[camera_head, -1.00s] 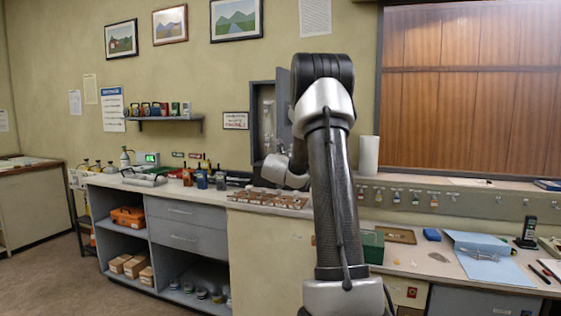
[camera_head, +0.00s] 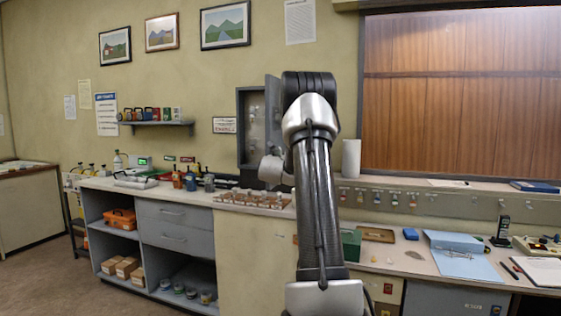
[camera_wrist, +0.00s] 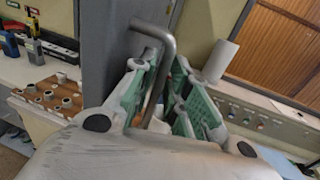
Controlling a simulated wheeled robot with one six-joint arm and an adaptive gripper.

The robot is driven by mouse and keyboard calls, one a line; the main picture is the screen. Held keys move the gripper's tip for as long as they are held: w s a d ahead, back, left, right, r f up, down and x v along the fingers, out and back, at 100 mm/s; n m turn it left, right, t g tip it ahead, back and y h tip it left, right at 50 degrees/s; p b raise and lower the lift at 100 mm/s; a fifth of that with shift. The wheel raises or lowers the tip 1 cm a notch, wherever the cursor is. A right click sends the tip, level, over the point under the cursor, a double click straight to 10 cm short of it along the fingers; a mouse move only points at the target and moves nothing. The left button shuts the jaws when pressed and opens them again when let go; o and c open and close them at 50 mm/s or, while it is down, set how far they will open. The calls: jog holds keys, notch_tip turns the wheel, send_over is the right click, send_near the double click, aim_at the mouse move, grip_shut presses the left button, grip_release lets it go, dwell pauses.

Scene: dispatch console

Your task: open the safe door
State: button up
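The safe is a grey wall box (camera_head: 241,150) behind my arm in the head view, with its interior showing. Its grey door (camera_head: 273,112) stands swung out at the box's right side, partly hidden by my arm. In the wrist view the door (camera_wrist: 108,45) is a grey panel at upper left, with a bent metal handle (camera_wrist: 164,45) in front of it. My gripper (camera_wrist: 162,75) has its green-padded fingers on both sides of the handle and drawn in close around it. Exact finger contact is hard to see. In the head view my gripper (camera_head: 272,168) is mostly hidden.
A counter (camera_head: 120,184) runs below the safe. On it a brown rack of stamps (camera_head: 250,201) and several bottles (camera_head: 190,180) stand close under the box. A white paper roll (camera_head: 351,158) stands to the right. A shuttered window (camera_head: 460,95) fills the right wall.

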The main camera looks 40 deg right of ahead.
jog(key=shift+a+f, duration=0.1)
jog(key=v, duration=1.1)
jog(key=shift+s+a, duration=0.3)
